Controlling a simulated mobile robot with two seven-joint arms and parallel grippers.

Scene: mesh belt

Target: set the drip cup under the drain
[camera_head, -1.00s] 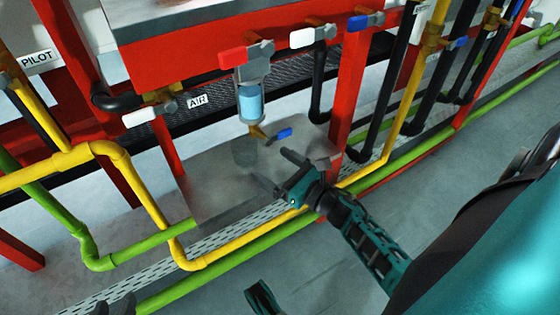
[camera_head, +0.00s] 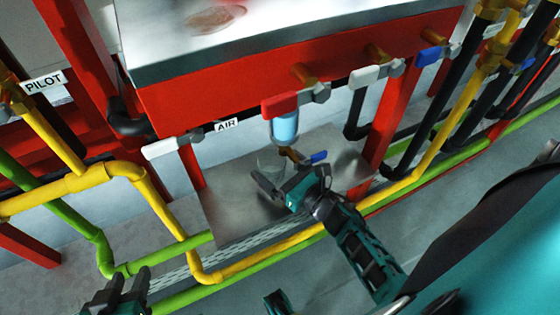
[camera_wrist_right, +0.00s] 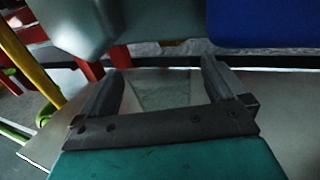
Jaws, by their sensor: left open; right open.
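The drip cup (camera_head: 268,158) is clear and hard to make out. It stands on the grey metal shelf (camera_head: 228,215), below the filter bowl (camera_head: 285,127) with blue liquid. The drain (camera_head: 290,154) is a small brass valve with a blue handle under that bowl. My right gripper (camera_head: 267,177) is open at the cup's near side, low over the shelf. In the right wrist view a clear shape, seemingly the cup (camera_wrist_right: 165,92), shows between the spread fingers; I cannot tell if they touch it. My left gripper (camera_head: 122,287) is open and empty at the lower left.
A red-handled valve (camera_head: 282,104) sits above the bowl. A white-handled valve (camera_head: 170,147) is to its left. A yellow pipe (camera_head: 260,262) and a green pipe run along the shelf's near side. A red post (camera_head: 388,120) stands to the right.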

